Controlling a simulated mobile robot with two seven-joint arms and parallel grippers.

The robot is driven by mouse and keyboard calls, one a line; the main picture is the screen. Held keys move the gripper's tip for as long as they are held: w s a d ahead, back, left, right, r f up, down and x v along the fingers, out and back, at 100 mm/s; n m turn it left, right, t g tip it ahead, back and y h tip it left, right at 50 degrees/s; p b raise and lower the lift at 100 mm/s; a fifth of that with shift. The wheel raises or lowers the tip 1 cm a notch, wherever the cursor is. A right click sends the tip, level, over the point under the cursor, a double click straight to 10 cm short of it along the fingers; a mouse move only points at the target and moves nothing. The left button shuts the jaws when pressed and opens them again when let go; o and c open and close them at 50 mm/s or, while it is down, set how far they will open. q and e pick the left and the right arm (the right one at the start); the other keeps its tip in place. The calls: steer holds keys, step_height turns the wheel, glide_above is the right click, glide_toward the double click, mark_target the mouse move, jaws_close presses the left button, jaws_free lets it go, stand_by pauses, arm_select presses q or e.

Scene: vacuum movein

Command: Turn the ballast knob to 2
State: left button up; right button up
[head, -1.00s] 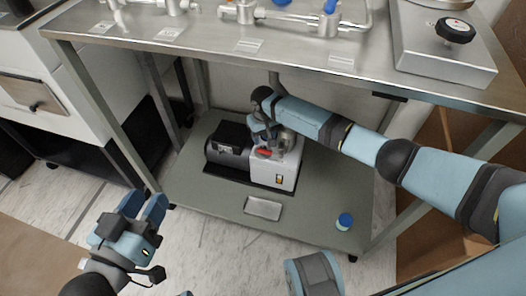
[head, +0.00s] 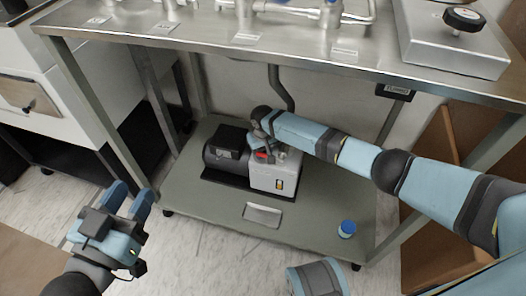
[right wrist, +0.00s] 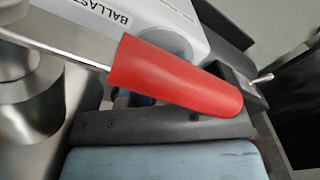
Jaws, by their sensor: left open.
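The pump (head: 272,178), with a black motor and a light grey body, sits on the lower shelf of the steel table. In the right wrist view a "BALLAST" label (right wrist: 108,12) is on its pale housing. A round grey part beside the label, perhaps the ballast knob (right wrist: 178,44), is partly hidden behind a red-sleeved lever (right wrist: 172,78). My right gripper (head: 262,143) is at the pump's top. A blue finger (right wrist: 165,162) lies below the lever in the wrist view; the jaw gap is not clear. My left gripper (head: 131,194) is open and empty, left of the shelf.
The steel tabletop (head: 290,48) overhangs the lower shelf (head: 200,210). A small metal tray (head: 262,215) and a blue-capped jar (head: 347,229) stand on the shelf's front part. Table legs flank the shelf. A white cabinet (head: 50,110) stands at the left.

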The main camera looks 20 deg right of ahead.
steer(key=shift+r+p, duration=0.2)
steer(key=shift+p, duration=0.15)
steer(key=m+p, duration=0.1)
steer(key=p, duration=0.3)
steer(key=shift+r+m, duration=0.3)
steer(key=shift+r, duration=0.05)
steer(key=shift+a+f+m+p, duration=0.1)
steer(key=shift+f+m+p, duration=0.1)
steer(key=shift+m+p, duration=0.9)
steer(key=shift+w+f+m+p, duration=0.1)
steer(key=shift+f+m+p, duration=0.2)
steer(key=shift+m+p, duration=0.1)
arm_select(q)
steer(key=r+n, duration=0.1)
steer(key=s+r+n, duration=0.1)
steer(key=r, duration=0.1)
steer(key=r+n+t, duration=0.1)
steer(key=r, duration=0.1)
steer(key=shift+s+d+r, duration=0.2)
steer(key=shift+s+d, duration=0.15)
steer(key=shift+s, duration=0.05)
arm_select(e)
steer(key=o, duration=0.9)
steer(key=shift+o, duration=0.2)
